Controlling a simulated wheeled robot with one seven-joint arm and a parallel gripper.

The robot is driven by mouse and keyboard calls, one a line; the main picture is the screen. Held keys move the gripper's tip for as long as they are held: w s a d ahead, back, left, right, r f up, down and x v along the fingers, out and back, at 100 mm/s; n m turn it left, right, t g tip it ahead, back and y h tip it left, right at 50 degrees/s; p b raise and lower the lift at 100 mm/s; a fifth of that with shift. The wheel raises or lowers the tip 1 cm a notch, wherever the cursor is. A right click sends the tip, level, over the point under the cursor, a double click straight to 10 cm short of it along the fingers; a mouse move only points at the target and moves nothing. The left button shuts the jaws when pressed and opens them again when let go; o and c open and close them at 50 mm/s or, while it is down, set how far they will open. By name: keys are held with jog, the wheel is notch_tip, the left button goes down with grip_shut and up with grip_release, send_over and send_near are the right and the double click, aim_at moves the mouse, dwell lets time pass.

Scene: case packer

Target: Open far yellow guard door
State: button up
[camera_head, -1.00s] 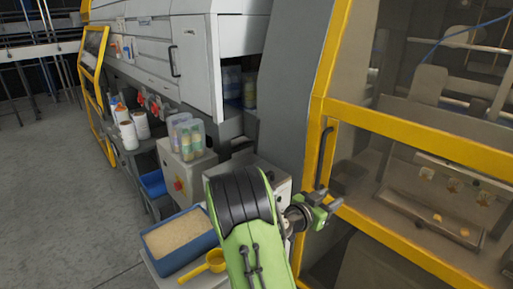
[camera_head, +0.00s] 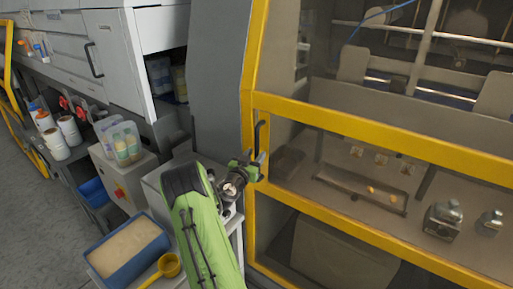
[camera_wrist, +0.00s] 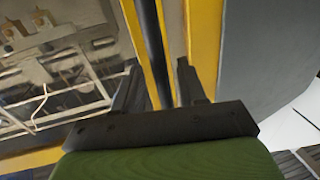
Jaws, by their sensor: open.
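A yellow-framed guard door (camera_head: 340,122) with clear panels stands at the right in the head view and looks closed. Its black vertical bar handle (camera_head: 257,136) is on the left upright of the frame. My gripper (camera_head: 258,163) is open at the lower end of this handle. In the wrist view, the handle (camera_wrist: 153,45) runs between the two fingers of my gripper (camera_wrist: 157,68). I cannot tell how deep it sits between them, and no finger is clearly pressed on it. Another yellow-framed door (camera_head: 9,75) shows partly at the far left edge.
Below and left of my arm are a blue bin of granules (camera_head: 128,250) and a yellow scoop (camera_head: 167,265). A grey post (camera_head: 216,80) stands left of the door. Metal containers (camera_head: 441,220) sit behind the clear panel. Grey floor is open at lower left.

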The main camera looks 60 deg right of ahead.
jog(key=shift+d, duration=1.15)
grip_shut()
jog(key=shift+f, duration=0.15)
